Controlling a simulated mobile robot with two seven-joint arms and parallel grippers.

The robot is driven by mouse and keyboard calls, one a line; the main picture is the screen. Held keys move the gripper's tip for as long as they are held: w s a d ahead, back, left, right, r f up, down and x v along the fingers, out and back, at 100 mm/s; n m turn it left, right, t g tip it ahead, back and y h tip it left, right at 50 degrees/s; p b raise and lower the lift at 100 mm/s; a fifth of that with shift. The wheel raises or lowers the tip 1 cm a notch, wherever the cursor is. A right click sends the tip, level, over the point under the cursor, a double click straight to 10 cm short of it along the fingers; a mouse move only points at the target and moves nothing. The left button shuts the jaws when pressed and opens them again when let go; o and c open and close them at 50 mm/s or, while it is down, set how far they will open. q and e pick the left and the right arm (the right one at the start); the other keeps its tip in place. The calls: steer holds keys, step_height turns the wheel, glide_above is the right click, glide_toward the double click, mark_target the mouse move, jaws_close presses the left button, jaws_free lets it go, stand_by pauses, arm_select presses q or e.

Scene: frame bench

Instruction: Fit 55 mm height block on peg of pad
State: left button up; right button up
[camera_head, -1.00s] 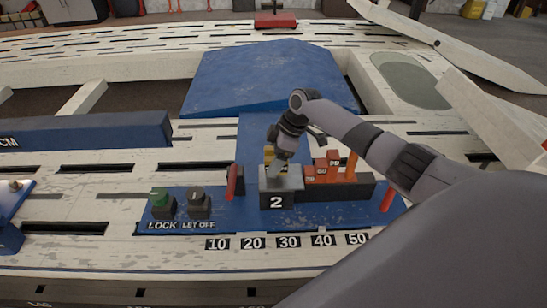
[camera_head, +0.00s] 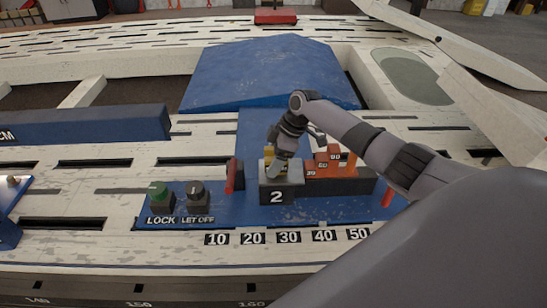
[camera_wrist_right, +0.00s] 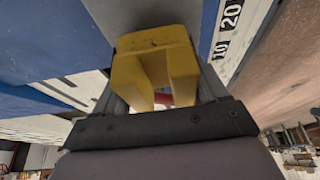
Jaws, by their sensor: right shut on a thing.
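My right gripper (camera_head: 276,166) is at the grey box marked 2 (camera_head: 277,196) on the blue panel in the head view. It is shut on a yellow block (camera_wrist_right: 155,60), which shows between the fingers in the wrist view with a slot open toward the gripper. In the head view only a little yellow shows behind the gripper. Orange numbered blocks (camera_head: 322,166) stand in steps on a dark rack just right of it; their numbers are hard to read. I cannot tell a peg or whether the yellow block touches the grey box. My left gripper is not in view.
The blue panel (camera_head: 300,212) carries a green LOCK button (camera_head: 160,196), a dark LET OFF button (camera_head: 198,195) and a red lever (camera_head: 232,178). Number labels from 10 to 50 line its front edge. A large blue ramp (camera_head: 265,75) lies behind.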

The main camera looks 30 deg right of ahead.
steer(key=shift+f, duration=0.15)
steer(key=shift+f, duration=0.15)
steer(key=shift+f+b, duration=0.1)
steer(key=shift+b, duration=0.25)
steer(key=shift+f, duration=0.1)
steer(key=o, duration=1.7)
steer(key=shift+c, duration=0.2)
steer(key=shift+f, duration=0.1)
